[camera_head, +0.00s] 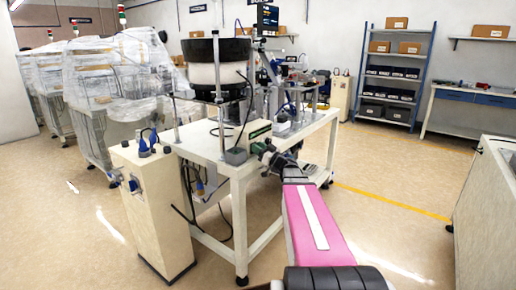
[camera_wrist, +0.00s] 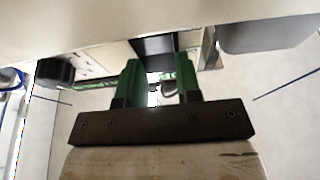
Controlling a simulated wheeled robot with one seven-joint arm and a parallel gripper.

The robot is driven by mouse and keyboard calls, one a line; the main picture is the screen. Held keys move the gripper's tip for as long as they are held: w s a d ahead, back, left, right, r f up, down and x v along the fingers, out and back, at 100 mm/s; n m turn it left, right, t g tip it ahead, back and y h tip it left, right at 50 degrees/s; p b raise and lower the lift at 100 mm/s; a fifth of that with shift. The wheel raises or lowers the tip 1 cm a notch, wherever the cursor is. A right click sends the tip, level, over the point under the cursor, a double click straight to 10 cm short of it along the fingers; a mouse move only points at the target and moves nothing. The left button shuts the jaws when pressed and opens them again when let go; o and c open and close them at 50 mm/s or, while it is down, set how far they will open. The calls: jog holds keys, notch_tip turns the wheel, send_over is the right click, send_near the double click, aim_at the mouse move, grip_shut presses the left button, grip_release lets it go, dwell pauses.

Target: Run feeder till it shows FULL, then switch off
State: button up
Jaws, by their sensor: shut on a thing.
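The bowl feeder (camera_head: 215,75), a white drum with black rims, stands on a white machine table (camera_head: 215,150). A small control box (camera_head: 258,132) with a green and white face sits at the table's front edge, below and right of the bowl. My gripper (camera_head: 262,148) is at the front of this box. In the wrist view, the two green fingers of my gripper (camera_wrist: 160,82) point up under the table edge, with a small dark part (camera_wrist: 168,90) between them. My fingers hide most of that part, and I cannot tell its exact shape. I can read no FULL sign.
A cream cabinet (camera_head: 153,205) with blue connectors stands left of the table, with cables hanging between them. Wrapped machines (camera_head: 110,75) stand behind at left. A blue shelf rack (camera_head: 392,75) is at the back right. A grey cabinet (camera_head: 485,200) is at right; the floor between is free.

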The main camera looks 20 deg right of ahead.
jog(key=shift+f+t+y, duration=0.1)
jog(key=shift+t+y, duration=0.2)
jog(key=shift+t, duration=0.1)
jog(key=o, duration=0.9)
jog(key=v, duration=1.1)
